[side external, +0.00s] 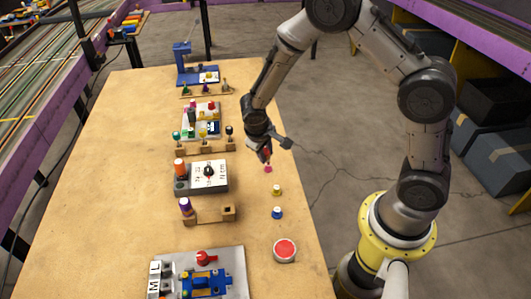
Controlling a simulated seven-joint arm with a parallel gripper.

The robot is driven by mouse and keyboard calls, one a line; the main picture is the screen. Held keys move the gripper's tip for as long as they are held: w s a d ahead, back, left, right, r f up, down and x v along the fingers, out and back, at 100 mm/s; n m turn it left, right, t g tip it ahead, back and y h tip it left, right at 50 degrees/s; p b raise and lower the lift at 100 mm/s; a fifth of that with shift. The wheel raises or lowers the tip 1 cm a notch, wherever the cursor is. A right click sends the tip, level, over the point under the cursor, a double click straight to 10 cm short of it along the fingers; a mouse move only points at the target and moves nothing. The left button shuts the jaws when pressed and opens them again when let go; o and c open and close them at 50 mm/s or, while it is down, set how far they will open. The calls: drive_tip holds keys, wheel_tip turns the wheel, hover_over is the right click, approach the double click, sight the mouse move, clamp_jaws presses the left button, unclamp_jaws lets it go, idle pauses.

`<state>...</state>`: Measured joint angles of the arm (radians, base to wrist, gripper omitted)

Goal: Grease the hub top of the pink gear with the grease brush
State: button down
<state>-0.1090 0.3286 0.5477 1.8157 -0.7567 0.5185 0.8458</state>
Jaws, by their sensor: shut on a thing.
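My gripper (265,155) is near the right edge of the wooden table, pointing down. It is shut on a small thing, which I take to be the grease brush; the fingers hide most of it. A small pink piece (268,169), which looks like the pink gear, is directly below the fingertips. I cannot tell whether the held thing touches its hub top. A yellow piece (277,190) and a blue piece (277,213) stand in a line in front of the pink one.
A wooden holder (208,216) bears a purple-topped item (185,206) and has an empty hole at its right. A grey box (204,177), a red button (285,250) and a grey plate with a blue fixture (205,281) are nearby. The table's left side is clear.

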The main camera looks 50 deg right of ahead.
drive_tip(key=shift+s+a+r, duration=0.15)
drive_tip(key=shift+s+a, duration=0.05)
drive_tip(key=shift+a, duration=0.05)
drive_tip(key=shift+r, duration=3.85)
drive_tip(key=shift+f, duration=0.1)
drive_tip(key=shift+s+f, duration=0.1)
drive_tip(key=shift+f, duration=0.3)
